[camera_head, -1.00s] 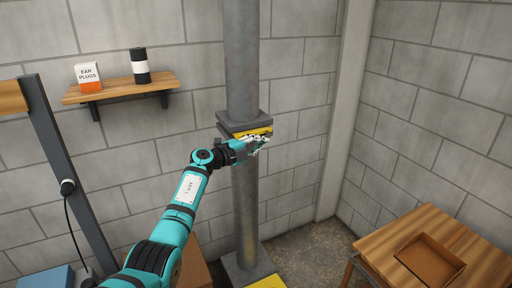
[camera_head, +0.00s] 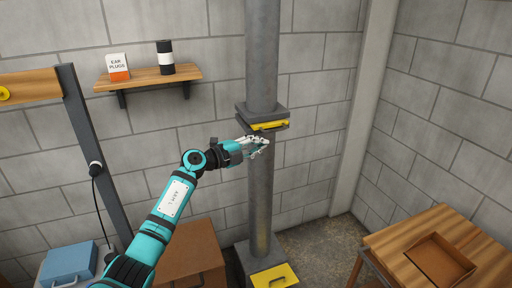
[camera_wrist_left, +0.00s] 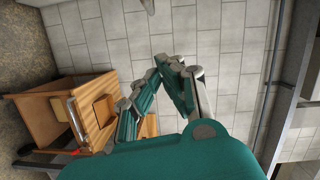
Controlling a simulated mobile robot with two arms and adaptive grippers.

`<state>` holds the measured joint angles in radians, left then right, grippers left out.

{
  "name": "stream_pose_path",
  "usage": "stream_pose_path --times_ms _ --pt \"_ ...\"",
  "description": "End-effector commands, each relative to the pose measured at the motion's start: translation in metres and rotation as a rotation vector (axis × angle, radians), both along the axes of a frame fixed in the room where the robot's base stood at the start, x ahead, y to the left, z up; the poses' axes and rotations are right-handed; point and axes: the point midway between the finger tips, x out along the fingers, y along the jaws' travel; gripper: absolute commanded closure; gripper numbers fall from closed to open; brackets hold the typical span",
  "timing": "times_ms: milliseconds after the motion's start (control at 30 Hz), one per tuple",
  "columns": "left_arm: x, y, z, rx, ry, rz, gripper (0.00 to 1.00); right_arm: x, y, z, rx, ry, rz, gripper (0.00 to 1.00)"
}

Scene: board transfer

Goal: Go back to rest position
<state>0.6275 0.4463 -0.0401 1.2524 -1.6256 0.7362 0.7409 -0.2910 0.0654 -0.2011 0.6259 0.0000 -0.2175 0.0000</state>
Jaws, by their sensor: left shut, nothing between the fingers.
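My left gripper (camera_head: 262,144) is shut and empty in the head view. It sits in front of the grey column (camera_head: 262,190), just below the column's flange with a yellow piece (camera_head: 270,125). In the left wrist view the fingers of the left gripper (camera_wrist_left: 160,66) point up toward the block wall. My right gripper does not show in the head view.
A wooden table (camera_head: 400,242) with a brown tray (camera_head: 468,276) stands at the lower right. A wall shelf (camera_head: 140,80) holds an ear plugs box (camera_head: 118,68) and a dark can (camera_head: 165,58). A cardboard box (camera_head: 195,255) and a blue case (camera_head: 68,263) are low left.

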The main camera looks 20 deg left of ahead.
Motion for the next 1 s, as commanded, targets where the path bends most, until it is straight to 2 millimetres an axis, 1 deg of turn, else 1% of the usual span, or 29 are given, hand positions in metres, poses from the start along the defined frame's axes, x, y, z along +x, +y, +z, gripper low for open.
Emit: stream_pose_path --times_ms 100,267,633,700,767,867,900,967,1000 --pt "-0.008 0.004 0.0 0.0 0.0 0.0 1.0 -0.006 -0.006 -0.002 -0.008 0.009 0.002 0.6" --pt "-0.01 0.006 0.001 -0.001 0.001 0.0 1.0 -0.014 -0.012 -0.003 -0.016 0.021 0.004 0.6" --pt "-0.009 0.005 0.001 -0.001 0.001 0.0 1.0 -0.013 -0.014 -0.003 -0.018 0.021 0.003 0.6" --pt "-0.01 0.004 -0.005 -0.011 0.007 0.001 1.0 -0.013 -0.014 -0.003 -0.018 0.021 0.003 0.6" --pt "-0.011 0.002 -0.02 -0.039 0.022 0.004 1.0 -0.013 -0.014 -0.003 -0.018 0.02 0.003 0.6" --pt "-0.016 -0.002 -0.068 -0.134 0.072 0.029 1.0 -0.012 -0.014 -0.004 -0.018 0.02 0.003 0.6" --pt "-0.02 -0.004 -0.094 -0.185 0.1 0.049 1.0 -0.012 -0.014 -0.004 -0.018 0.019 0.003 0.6" --pt "-0.028 -0.004 -0.137 -0.266 0.152 0.093 1.0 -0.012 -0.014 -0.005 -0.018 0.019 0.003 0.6" --pt "-0.036 -0.004 -0.167 -0.317 0.189 0.13 1.0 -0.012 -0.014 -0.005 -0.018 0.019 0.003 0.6"
